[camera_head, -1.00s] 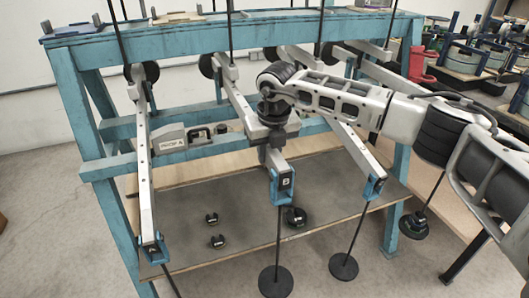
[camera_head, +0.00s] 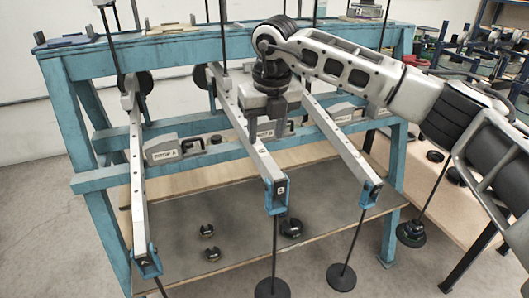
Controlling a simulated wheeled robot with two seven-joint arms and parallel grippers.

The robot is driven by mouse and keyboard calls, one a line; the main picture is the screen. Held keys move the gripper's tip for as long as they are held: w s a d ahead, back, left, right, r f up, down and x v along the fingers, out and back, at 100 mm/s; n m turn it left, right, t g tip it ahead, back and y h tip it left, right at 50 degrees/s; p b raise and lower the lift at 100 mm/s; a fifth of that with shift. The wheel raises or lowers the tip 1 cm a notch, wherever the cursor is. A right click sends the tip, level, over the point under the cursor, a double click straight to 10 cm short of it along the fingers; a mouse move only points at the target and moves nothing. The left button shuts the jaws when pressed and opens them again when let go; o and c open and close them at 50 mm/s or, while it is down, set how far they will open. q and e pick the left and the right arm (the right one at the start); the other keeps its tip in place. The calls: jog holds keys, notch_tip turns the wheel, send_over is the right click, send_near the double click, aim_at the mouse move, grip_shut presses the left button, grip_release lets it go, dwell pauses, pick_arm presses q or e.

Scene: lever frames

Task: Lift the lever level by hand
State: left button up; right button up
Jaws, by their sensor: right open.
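Three long grey levers run from the blue frame's back toward me, sloping down to blue end pieces: a left lever (camera_head: 138,190), a middle lever marked B (camera_head: 257,155) and a right lever (camera_head: 336,139). Rods with dark disc weights (camera_head: 272,288) hang at the middle and right lever ends. My left gripper is not in view.
The blue frame (camera_head: 85,120) has a top beam and a crossbar carrying labelled grey blocks (camera_head: 165,150). Small dark weights (camera_head: 291,227) lie on the grey board (camera_head: 330,220) below. Shelving with parts stands at right. Floor at left is clear.

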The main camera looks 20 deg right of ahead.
notch_tip(320, 180, up, 6)
jog(key=s, duration=0.1)
jog(key=shift+r, duration=0.2)
jog(key=shift+s, duration=0.1)
